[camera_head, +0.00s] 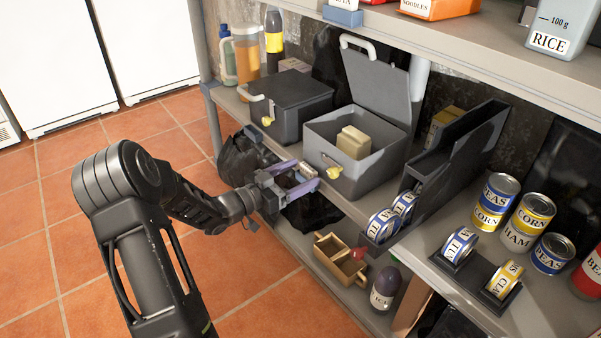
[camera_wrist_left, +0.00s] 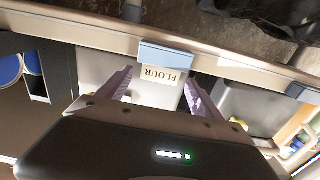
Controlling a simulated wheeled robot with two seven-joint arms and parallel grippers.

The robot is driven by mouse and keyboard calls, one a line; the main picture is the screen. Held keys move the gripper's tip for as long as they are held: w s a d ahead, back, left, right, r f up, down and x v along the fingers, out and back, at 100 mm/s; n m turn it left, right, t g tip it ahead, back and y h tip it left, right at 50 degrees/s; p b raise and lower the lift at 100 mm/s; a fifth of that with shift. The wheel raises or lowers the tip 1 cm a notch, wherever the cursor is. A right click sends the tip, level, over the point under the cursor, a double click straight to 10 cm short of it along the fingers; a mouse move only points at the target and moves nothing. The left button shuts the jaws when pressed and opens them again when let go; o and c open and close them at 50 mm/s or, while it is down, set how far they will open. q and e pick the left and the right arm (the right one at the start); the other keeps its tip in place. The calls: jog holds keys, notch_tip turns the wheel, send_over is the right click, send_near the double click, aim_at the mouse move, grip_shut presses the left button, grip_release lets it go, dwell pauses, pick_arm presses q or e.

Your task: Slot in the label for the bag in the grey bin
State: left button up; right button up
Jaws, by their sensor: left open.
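The open grey bin (camera_head: 345,171) stands on the middle shelf with its lid raised and a beige bag (camera_head: 354,142) inside. My left gripper (camera_head: 307,178) is at the shelf edge in front of this bin, its lilac fingers apart. In the left wrist view, a white label reading FLOUR (camera_wrist_left: 160,75), upside down in the picture, stands at a blue holder (camera_wrist_left: 167,56) on the shelf edge. It appears seated in the holder. The open fingers (camera_wrist_left: 155,88) lie on either side of the label with gaps. In the head view the gripper mostly hides label and holder. My right gripper is out of view.
A closed dark grey bin (camera_head: 290,100) stands to the left, a black can rack (camera_head: 450,160) to the right. Several cans stand farther right. The upper shelf (camera_head: 480,65) overhangs the bins. A wooden caddy (camera_head: 340,262) sits below. Tiled floor (camera_head: 60,220) is clear.

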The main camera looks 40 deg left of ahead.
pick_arm(q)
jog(key=p+v, duration=0.4)
jog(key=v, duration=0.7)
jog(key=shift+s, duration=0.1)
dwell(0.4)
